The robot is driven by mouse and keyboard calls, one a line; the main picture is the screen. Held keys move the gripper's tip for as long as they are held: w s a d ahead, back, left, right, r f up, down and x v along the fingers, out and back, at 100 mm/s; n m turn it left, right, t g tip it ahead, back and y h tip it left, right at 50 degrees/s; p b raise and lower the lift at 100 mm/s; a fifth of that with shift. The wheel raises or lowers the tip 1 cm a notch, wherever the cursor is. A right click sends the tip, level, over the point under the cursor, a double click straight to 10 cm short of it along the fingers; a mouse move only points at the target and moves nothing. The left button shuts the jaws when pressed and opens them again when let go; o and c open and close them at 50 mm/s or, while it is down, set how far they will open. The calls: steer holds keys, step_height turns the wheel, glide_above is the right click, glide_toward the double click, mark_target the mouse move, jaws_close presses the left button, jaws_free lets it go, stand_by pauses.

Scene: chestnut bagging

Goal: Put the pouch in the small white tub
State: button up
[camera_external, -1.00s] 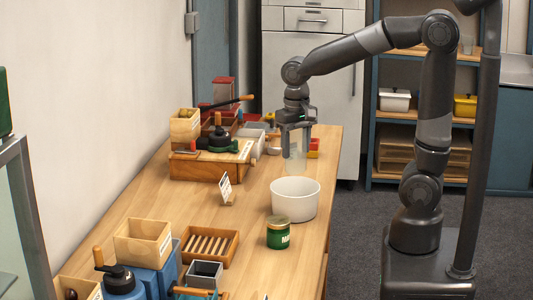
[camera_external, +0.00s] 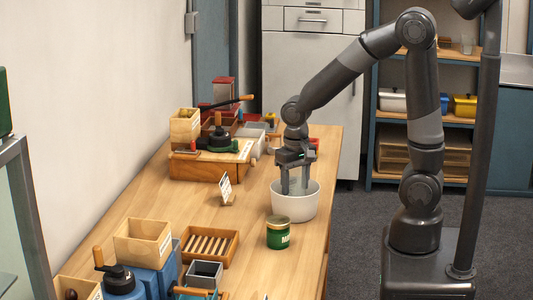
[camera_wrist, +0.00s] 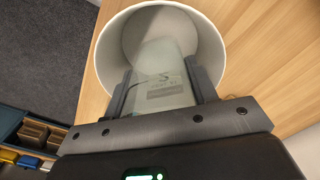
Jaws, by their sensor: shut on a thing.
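The small white tub (camera_external: 294,206) stands upright on the wooden table; its round rim (camera_wrist: 214,45) shows in the wrist view. My gripper (camera_external: 295,190) points down into the tub's mouth, with its fingertips below the rim. In the wrist view my gripper (camera_wrist: 163,90) is shut on the pale, see-through pouch (camera_wrist: 163,68), which has faint printing and a label. The pouch hangs between the fingers inside the tub's opening. Its lower end is hard to make out, and I cannot tell whether it touches the tub's bottom.
A green jar (camera_external: 278,233) stands close in front of the tub. A small white sign (camera_external: 225,188) stands to its left. A slatted wooden tray (camera_external: 209,246) and a wooden box (camera_external: 143,243) are nearer the camera. The table's right edge is close to the tub.

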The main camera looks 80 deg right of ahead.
steer(key=shift+f, duration=0.25)
steer(key=o, duration=1.1)
steer(key=shift+c, duration=0.2)
steer(key=s+a+r+n+t, duration=0.2)
steer(key=s+a+r+n, duration=0.1)
steer(key=r, duration=0.5)
steer(key=s+a+r+n+t, duration=0.3)
steer(key=s+r+n, duration=0.3)
steer(key=s+r, duration=0.2)
steer(key=shift+r+t, duration=0.3)
steer(key=shift+r, duration=0.05)
